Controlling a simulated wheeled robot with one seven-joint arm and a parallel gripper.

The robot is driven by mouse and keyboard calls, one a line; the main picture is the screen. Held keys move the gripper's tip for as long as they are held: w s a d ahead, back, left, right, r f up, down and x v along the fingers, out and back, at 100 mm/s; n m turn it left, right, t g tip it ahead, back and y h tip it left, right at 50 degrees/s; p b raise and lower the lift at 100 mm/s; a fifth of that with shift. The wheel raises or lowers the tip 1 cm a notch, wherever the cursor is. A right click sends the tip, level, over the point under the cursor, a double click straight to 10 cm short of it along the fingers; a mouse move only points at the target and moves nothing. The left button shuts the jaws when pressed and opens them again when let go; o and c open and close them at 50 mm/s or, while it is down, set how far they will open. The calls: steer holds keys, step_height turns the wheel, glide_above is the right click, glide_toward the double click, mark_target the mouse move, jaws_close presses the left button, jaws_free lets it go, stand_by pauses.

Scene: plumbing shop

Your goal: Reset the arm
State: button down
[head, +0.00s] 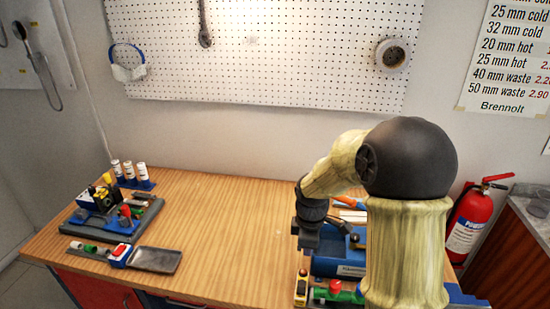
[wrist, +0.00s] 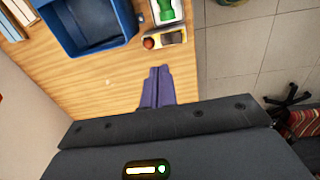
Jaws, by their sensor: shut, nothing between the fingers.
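My arm stands at the right of the head view, bent over the right end of the wooden bench (head: 225,225). My gripper (wrist: 157,76) shows in the wrist view as two purple-blue fingers side by side, shut and empty. They point over the bare bench top near its edge. A blue bin (wrist: 70,40) is beyond them to the left, apart from the fingers. In the head view the bin (head: 332,267) is partly hidden behind my arm, and my fingertips are not clear there.
A green item (wrist: 167,10) and a red knob (wrist: 149,43) lie near the bench edge beside the bin. A grey tray (head: 155,259) and a loaded fixture (head: 112,225) are at the left. The bench middle is clear. A fire extinguisher (head: 468,225) stands at right.

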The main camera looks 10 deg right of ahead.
steer(key=s+r+m+t, duration=0.1)
steer(key=s+r+m, duration=0.1)
steer(key=s+m, duration=1.2)
steer(key=shift+s+d+r+m+t, duration=0.2)
steer(key=shift+d+m+t, duration=0.1)
steer(key=shift+d+m, duration=0.1)
stand_by(0.4)
